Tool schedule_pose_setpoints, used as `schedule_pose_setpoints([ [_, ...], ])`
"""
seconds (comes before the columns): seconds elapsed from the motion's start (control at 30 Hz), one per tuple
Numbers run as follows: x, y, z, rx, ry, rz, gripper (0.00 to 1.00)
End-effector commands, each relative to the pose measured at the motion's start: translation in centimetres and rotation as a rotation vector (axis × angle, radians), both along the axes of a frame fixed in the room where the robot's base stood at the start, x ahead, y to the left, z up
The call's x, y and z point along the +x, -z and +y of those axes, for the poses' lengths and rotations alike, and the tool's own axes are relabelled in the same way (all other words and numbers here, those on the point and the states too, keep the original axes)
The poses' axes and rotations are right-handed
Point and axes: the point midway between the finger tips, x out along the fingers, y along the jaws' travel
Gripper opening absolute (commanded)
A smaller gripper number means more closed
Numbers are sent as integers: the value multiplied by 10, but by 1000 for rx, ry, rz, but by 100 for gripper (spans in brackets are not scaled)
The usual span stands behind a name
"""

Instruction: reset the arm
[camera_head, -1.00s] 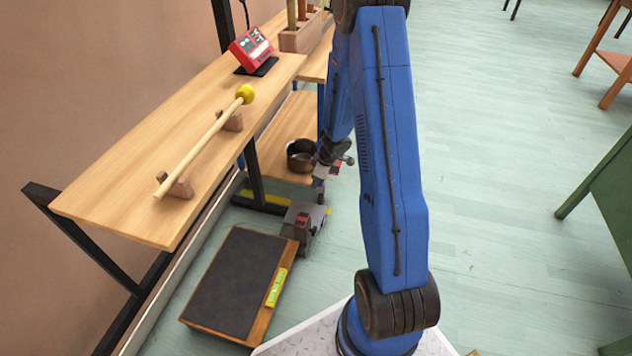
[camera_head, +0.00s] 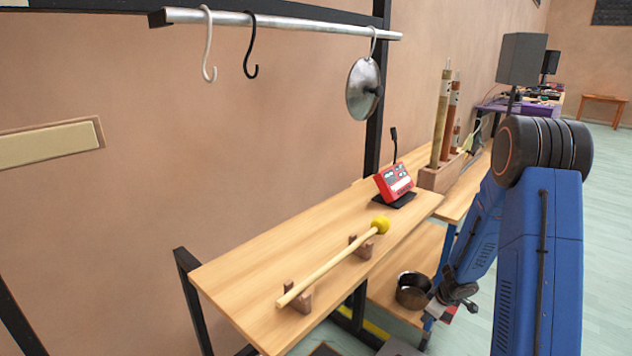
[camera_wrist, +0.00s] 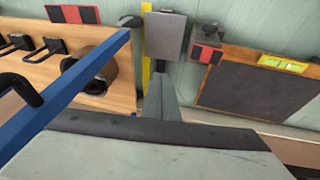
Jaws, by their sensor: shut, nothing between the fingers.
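My blue arm (camera_head: 540,260) fills the right of the head view. My gripper (camera_head: 432,310) hangs low beside the table, just right of a dark metal pot (camera_head: 411,296) on the lower shelf; the arm partly hides it. In the wrist view the narrow grey fingers (camera_wrist: 168,98) are together with nothing between them. I cannot tell whether the gripper touches anything.
A mallet with a yellow head (camera_head: 380,225) rests on wooden holders on the table (camera_head: 235,280). A red device (camera_head: 394,182) stands behind it. A rail (camera_head: 290,24) holds hooks and a metal lid (camera_head: 362,90). A dark-topped board (camera_wrist: 255,88) lies on the floor.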

Motion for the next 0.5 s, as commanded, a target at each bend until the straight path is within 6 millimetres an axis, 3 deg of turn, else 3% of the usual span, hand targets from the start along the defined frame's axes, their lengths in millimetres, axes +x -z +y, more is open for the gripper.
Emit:
schedule_pose_setpoints([
  [0.23,15,-88,-13,-119,125,-139,0],
  [0.5,2,-178,-22,-217,278,-245,0],
])
